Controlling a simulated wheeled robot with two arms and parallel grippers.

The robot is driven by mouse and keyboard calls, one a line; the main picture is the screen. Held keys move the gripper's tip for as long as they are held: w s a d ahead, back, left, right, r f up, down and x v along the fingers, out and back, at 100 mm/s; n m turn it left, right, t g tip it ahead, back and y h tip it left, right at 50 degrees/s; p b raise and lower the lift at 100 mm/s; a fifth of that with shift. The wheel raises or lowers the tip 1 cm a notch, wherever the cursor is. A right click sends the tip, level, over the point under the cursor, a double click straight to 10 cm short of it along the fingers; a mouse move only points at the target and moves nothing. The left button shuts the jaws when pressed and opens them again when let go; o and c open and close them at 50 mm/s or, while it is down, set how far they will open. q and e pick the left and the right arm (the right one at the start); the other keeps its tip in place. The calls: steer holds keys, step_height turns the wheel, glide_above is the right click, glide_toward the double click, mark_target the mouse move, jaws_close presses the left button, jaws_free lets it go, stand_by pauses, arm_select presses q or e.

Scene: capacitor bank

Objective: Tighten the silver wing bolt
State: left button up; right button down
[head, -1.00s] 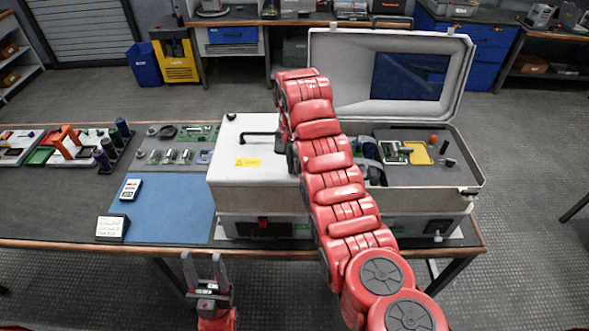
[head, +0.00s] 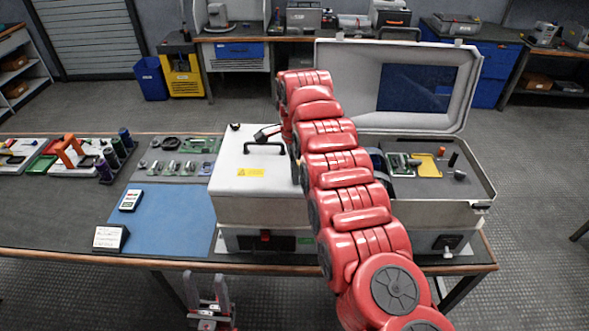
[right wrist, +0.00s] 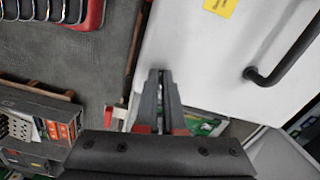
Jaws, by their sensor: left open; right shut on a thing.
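The white capacitor bank housing (head: 225,180) stands on the bench with a black handle (head: 265,148) on its closed lid. A small dark knob (head: 235,127) sits at the lid's back left corner. My left gripper (head: 207,286) is open and empty, low in front of the bench.
An open case (head: 440,208) with a raised lid stands on the right. My right arm covers the middle.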

steer(key=shift+w+d+r+m+p, duration=0.15)
steer(key=shift+w+m+p, duration=0.05)
steer(key=shift+m+p, duration=0.45)
steer(key=shift+w+d+r+m+p, duration=0.1)
steer(key=shift+w+r+m+p, duration=0.1)
steer(key=shift+m+p, duration=0.4)
steer(key=shift+f, duration=0.1)
steer(key=c, duration=1)
jaws_free()
steer(key=shift+s+d, duration=0.1)
steer(key=shift+s, duration=0.05)
steer(key=shift+s+d, duration=0.1)
steer(key=shift+f, duration=0.1)
steer(key=shift+a, duration=0.2)
